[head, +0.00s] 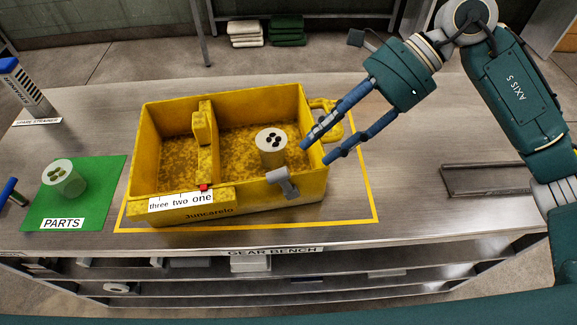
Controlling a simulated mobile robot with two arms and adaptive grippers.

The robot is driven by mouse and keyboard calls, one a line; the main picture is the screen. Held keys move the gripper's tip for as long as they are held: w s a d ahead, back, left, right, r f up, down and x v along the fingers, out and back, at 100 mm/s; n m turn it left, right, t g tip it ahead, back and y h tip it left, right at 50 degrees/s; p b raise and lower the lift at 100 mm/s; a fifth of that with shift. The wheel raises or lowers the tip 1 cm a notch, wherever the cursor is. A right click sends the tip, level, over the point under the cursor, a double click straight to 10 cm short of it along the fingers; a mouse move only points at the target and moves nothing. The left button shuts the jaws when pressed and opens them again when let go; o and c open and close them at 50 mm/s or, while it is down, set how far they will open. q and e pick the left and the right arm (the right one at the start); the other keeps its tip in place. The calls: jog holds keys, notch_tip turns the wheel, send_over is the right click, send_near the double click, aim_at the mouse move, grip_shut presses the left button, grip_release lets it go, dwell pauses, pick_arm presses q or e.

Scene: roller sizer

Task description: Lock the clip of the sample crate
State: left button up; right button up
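The yellow sample crate (148,150) stands on the bench inside a yellow outline. A grey clip (284,183) sits on its front wall, right of the middle. The clip's upper part rises to the rim and leans over it; I cannot tell whether it is locked. A pale roller with dark holes (272,150) stands upright in the crate's right compartment, behind the clip. My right gripper (316,153) is open and empty. Its blue fingers are spread over the crate's right wall, to the right of the clip and apart from it. My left gripper is not in view.
A divider (206,150) splits the crate, and a handle (330,122) is on its right side. A scale label (181,200) with a red marker is in front. Another roller (64,178) stands on the green PARTS mat (100,185). A grey tray (480,180) lies right.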

aim_at(287, 170)
jog(key=b+x, duration=0.1)
jog(key=x, duration=0.7)
jog(key=shift+s+a+f, duration=0.15)
jog(key=shift+s+a, duration=0.05)
jog(key=shift+a, duration=0.1)
